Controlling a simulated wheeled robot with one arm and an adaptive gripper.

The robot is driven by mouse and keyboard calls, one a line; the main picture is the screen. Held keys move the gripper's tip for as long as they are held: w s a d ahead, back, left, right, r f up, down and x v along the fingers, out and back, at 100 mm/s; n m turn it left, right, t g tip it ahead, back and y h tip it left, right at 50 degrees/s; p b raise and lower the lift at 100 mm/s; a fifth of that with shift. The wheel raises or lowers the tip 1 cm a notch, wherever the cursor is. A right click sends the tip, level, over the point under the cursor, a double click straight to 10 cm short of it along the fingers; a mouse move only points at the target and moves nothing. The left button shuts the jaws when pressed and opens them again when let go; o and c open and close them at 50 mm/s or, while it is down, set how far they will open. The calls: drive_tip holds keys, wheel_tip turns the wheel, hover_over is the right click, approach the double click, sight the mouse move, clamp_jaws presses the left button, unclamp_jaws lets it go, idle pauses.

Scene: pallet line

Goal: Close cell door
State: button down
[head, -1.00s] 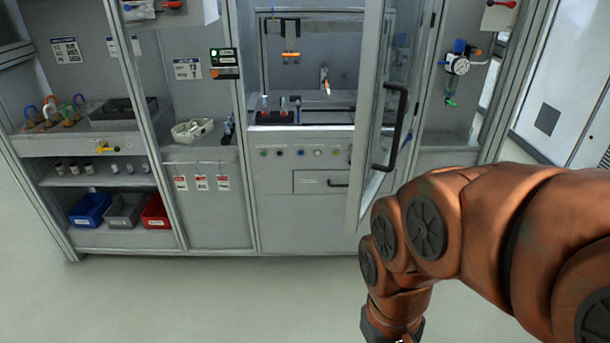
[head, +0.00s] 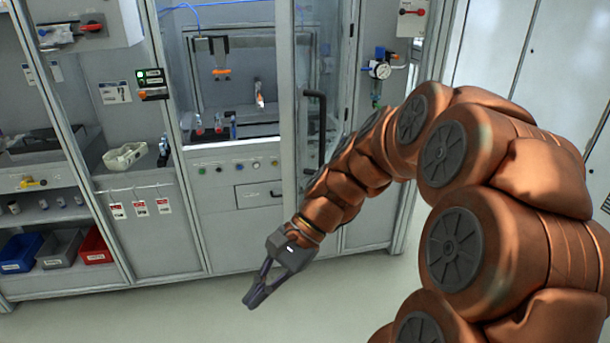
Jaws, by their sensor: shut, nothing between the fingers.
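The cell door (head: 287,95) is a glass panel in a grey frame, standing open at the right side of the cell opening in the head view. Its black bar handle (head: 314,125) faces right, and its lower end is close to my arm in the picture. My arm covers the lower right part of the door. My gripper (head: 250,303) is below and left of the handle, pointing down and left over the floor. Its dark fingers are together and hold nothing. It appears apart from the door.
The cell interior (head: 240,100) shows a hanging orange-tipped tool. A drawer (head: 258,194) is below. Left are a shelf with bins (head: 60,248), a pale part (head: 125,156) and red tags (head: 140,208). A pressure gauge (head: 381,70) is right of the door. Floor in front is clear.

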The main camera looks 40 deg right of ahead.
drive_tip(key=w+d+r+m+t+y, duration=0.2)
drive_tip(key=w+d+m+t, duration=0.1)
drive_tip(key=w+d+m, duration=0.15)
drive_tip(key=m+t, duration=1.1)
approach(294, 173)
drive_tip(key=shift+h, duration=0.3)
drive_tip(key=p+x, duration=0.3)
drive_tip(key=x, duration=0.4)
drive_tip(key=shift+a+r, duration=0.2)
drive_tip(key=shift+a, duration=0.05)
